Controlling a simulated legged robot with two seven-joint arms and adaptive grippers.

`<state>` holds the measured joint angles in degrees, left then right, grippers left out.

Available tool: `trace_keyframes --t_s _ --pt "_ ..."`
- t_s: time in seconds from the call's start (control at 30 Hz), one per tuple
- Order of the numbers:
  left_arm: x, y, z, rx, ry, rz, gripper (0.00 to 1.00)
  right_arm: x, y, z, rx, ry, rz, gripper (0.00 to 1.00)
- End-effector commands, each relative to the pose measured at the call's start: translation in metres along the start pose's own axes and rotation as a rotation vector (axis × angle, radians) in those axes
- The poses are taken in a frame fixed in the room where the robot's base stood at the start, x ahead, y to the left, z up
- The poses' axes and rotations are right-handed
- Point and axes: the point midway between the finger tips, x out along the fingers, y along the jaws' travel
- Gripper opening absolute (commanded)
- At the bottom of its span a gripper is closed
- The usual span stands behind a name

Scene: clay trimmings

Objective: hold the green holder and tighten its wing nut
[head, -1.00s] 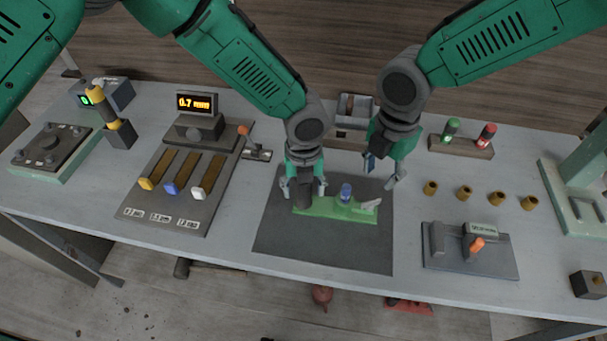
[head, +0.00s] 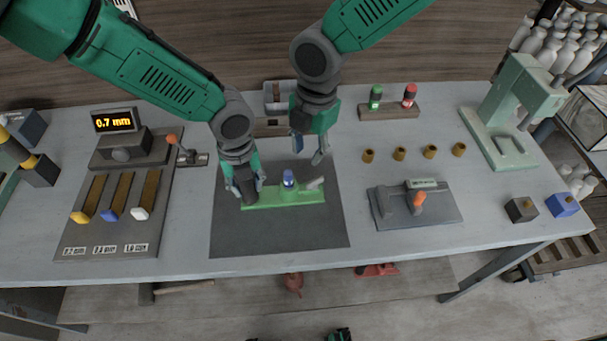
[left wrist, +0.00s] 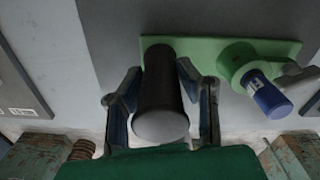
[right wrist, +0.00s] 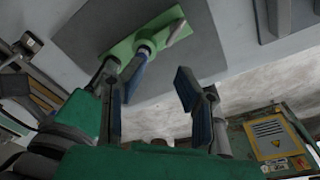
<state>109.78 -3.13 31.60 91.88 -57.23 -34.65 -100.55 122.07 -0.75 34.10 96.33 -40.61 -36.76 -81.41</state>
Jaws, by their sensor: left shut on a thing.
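The green holder (head: 262,199) lies flat on the dark mat. A dark upright cylinder (left wrist: 163,95) stands at its left end, a blue-capped post (head: 288,178) in its middle. A pale winged piece, apparently the wing nut (head: 315,183), sits toward its right end. My left gripper (head: 246,186) is shut around the dark cylinder, one finger on each side in the left wrist view. My right gripper (head: 308,153) is open and empty, above and behind the blue post and wing nut. In the right wrist view its blue-padded fingers stand apart, and the wing nut (right wrist: 179,33) shows beyond them.
The mat (head: 290,237) is clear in front of the holder. A slider panel with a 0.7 mm display (head: 115,120) stands left.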

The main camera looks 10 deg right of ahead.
Motion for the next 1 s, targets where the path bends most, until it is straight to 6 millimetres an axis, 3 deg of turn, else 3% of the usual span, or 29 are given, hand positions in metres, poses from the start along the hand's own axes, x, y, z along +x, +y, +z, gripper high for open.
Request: trace_keyframes --t_s 0.37,0.47,0.6,0.77,0.87,1.0 --pt "-0.001 0.0 0.0 -0.001 -0.001 -0.001 0.0 -0.045 0.11 -0.025 0.812 0.463 0.368 0.28" --pt "-0.001 0.0 0.0 -0.001 -0.001 -0.001 0.0 -0.06 0.134 -0.022 1.075 0.583 0.447 0.28" --pt "-0.001 0.0 0.0 -0.001 -0.001 -0.001 0.0 -0.074 0.154 -0.003 1.471 0.71 0.525 0.28" --pt "-0.001 0.0 0.0 -0.001 -0.001 -0.001 0.0 -0.075 0.153 0.029 1.949 0.776 0.563 0.28" --pt "-0.001 0.0 0.0 -0.001 -0.001 -0.001 0.0 -0.067 0.138 0.048 2.256 0.764 0.555 0.28" --pt "-0.001 0.0 0.0 -0.001 -0.001 -0.001 0.0 -0.049 0.103 0.062 2.681 0.658 0.498 0.28"
